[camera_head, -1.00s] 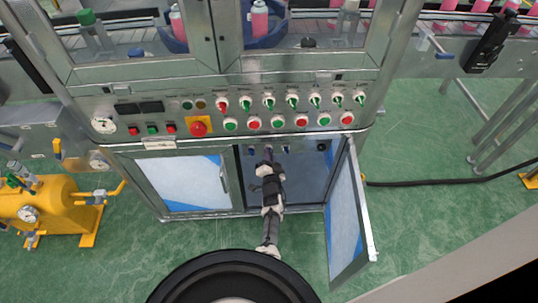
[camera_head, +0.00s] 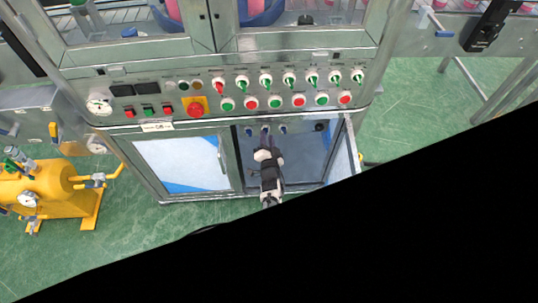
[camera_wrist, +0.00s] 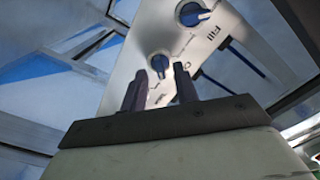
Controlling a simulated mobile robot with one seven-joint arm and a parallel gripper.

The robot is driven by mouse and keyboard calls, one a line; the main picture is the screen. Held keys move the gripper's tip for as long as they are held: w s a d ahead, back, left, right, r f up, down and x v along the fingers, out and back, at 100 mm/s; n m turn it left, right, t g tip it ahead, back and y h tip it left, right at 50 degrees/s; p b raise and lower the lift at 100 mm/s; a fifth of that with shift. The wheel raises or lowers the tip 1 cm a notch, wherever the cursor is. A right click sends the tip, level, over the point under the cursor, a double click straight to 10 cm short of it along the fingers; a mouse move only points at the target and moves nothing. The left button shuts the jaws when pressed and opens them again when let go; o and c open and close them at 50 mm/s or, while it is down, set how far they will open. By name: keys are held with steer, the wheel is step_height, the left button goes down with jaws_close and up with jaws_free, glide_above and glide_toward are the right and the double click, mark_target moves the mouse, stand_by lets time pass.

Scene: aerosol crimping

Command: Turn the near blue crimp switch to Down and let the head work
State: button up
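A row of small blue switches sits inside the open cabinet below the control panel. In the head view the left one (camera_head: 249,131) and right one (camera_head: 282,130) flank the middle one, where my gripper (camera_head: 265,151) points. In the wrist view, a blue knob with a white pointer (camera_wrist: 160,63) lies between the tips of my gripper (camera_wrist: 160,71). The two dark fingers are apart, with space on both sides of the knob; I cannot tell contact. Another blue knob (camera_wrist: 192,14), beside the label "Fill", is farther up the pale plate. The middle knob's label is unreadable.
The upper panel (camera_head: 180,105) carries many buttons and switches, with a red emergency button (camera_head: 195,110). The left cabinet door (camera_head: 183,163) is closed. The open right door (camera_head: 343,165) stands beside my arm. A yellow tank (camera_head: 45,190) is at left. Black covers the lower head view.

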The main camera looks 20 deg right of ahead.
steer(key=v, duration=1.2)
